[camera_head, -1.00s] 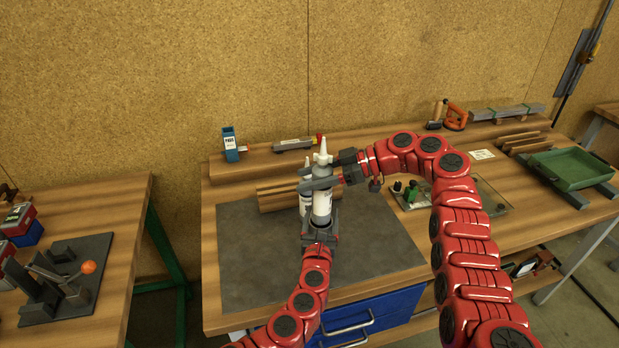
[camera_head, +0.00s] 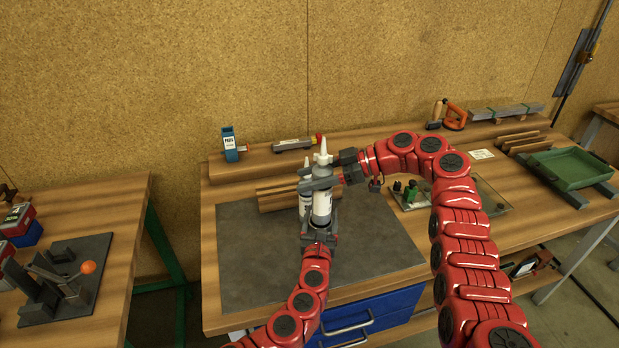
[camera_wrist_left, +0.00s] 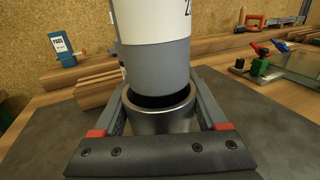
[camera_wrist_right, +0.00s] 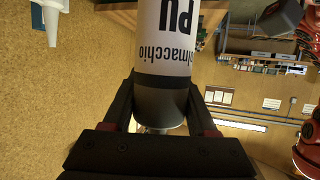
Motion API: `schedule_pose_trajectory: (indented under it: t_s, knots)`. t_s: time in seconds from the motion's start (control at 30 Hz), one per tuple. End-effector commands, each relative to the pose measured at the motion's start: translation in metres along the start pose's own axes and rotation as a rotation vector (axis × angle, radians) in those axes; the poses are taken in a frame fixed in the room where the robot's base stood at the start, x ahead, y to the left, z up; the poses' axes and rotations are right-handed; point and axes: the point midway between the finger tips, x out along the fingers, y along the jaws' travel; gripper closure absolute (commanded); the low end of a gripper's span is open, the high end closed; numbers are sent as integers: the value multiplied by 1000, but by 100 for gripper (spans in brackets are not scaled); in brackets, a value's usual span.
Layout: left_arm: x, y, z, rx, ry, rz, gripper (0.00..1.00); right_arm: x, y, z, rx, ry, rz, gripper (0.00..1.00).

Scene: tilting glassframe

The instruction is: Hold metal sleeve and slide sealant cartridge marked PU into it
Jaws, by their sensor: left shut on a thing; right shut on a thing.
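The sealant cartridge (camera_head: 322,206) is upright, white with a grey lower end and a pointed nozzle; "PU" reads upside down on it in the right wrist view (camera_wrist_right: 178,22). My right gripper (camera_head: 320,184) is shut around its upper body. My left gripper (camera_head: 319,232) is shut on the metal sleeve (camera_wrist_left: 163,120), a grey open-topped tube held upright below the cartridge. In the left wrist view the cartridge's grey bottom (camera_wrist_left: 158,75) is at the sleeve's mouth, with a dark gap along the near rim. I cannot tell how deep it sits.
A second white cartridge (camera_head: 305,200) stands close behind on the left. Wooden blocks (camera_head: 277,195) lie at the back of the dark mat (camera_head: 255,255). A blue box (camera_head: 231,147) stands on the rear ledge. A clamp fixture (camera_head: 410,193) is at right. The mat's left side is clear.

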Motion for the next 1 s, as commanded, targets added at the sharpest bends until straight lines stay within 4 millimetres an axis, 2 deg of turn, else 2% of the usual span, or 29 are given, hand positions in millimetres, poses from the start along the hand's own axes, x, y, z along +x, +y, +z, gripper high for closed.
schedule_pose_trajectory:
  t_s: [0.53, 1.0]
  knots:
    - [0, 0, 0, 0, 0, 0, 88, 0, 0, 0, -1, 1, 0, 100]
    - [0, 0, 0, 0, 0, 0, 88, 4, 0, 11, -1, 1, 0, 100]
